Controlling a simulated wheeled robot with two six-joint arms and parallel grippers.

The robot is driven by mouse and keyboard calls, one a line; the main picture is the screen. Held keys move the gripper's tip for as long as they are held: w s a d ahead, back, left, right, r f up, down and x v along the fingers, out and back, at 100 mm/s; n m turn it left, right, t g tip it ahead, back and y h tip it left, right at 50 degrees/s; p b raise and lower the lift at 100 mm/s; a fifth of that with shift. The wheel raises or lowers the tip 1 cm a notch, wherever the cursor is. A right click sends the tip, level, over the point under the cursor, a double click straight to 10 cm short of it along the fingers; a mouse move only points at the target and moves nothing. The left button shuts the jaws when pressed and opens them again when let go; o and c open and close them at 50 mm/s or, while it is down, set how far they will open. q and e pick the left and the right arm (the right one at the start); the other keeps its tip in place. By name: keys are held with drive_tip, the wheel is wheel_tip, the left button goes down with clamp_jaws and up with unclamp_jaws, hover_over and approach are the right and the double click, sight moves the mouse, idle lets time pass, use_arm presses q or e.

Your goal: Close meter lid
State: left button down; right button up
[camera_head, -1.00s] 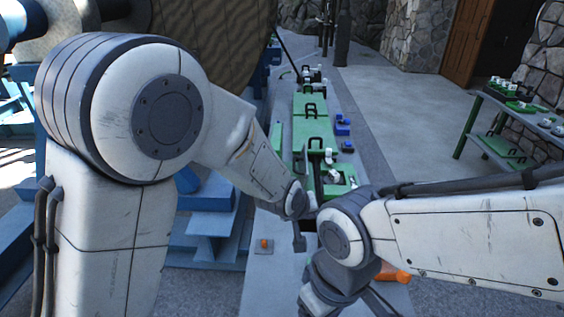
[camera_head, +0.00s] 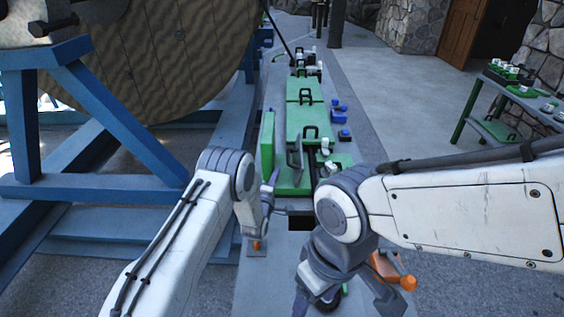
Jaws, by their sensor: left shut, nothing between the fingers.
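The meter stands on the narrow bench as a green unit (camera_head: 297,187). A green panel (camera_head: 267,146), which looks like its lid, stands upright along the unit's left side. My left gripper (camera_head: 270,190) is shut and empty, just below the panel and beside the unit's near left corner. I cannot tell whether it touches the panel. A grey upright piece (camera_head: 296,156) rises from the unit.
Green boxes with black handles (camera_head: 304,89) continue along the bench, with blue pieces (camera_head: 339,111) at its right. A large reel (camera_head: 165,55) on a blue frame (camera_head: 110,115) stands at left. An orange part (camera_head: 391,268) lies near my right wrist. A side table (camera_head: 530,102) stands at right.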

use_arm(q)
drive_tip(key=x, duration=0.7)
drive_tip(key=shift+p, duration=0.35)
drive_tip(key=shift+w, duration=0.1)
